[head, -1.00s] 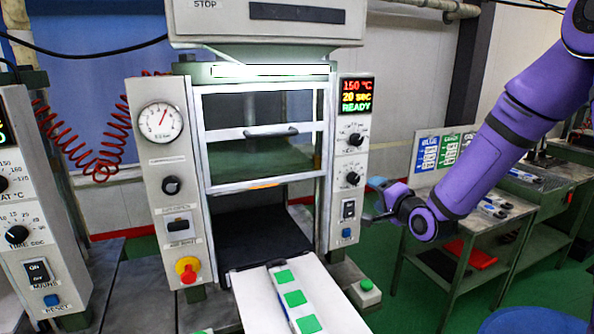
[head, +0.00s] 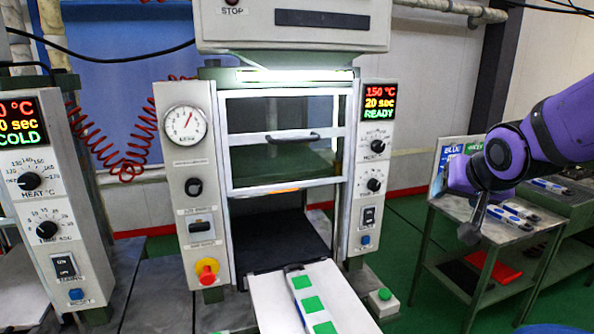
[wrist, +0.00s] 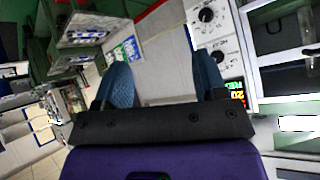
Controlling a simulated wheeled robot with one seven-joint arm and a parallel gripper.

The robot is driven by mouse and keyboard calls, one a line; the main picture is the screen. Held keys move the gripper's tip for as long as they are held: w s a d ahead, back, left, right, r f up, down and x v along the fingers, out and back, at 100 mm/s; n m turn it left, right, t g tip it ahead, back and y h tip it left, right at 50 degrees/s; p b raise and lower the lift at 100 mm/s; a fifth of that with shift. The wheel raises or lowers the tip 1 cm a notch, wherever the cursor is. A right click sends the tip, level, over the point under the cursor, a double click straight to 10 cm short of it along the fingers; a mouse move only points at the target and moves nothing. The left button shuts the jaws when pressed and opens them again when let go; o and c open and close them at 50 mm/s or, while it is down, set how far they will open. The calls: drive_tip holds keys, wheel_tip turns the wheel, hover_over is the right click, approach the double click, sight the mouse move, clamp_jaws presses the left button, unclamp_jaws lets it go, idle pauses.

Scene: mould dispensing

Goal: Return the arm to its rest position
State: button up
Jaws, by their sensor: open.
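My purple arm reaches in from the right edge of the head view. My gripper shows in the wrist view (wrist: 162,85) with its two blue fingers spread apart and nothing between them. In the head view the arm's end is in front of the side table, right of the press, and the fingers are hard to make out there. The press (head: 290,150) stands in the middle with its display reading 150 °C, 20 sec, READY. A white tray (head: 268,308) with a strip of green squares (head: 313,304) sits in front of it.
A second press (head: 40,190) at the left reads COLD. The side table (head: 455,208) at the right holds several blue-and-white items and has a red tray (head: 497,268) on its lower shelf. Blue and green signs (head: 450,155) stand behind my arm. Green floor is open between press and table.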

drive_tip(key=s+r+n+g, duration=0.3)
drive_tip(key=s+g, duration=0.1)
drive_tip(key=s, duration=1.6)
drive_tip(key=shift+s+d+r+y, duration=0.15)
drive_tip(key=shift+d+y, duration=0.15)
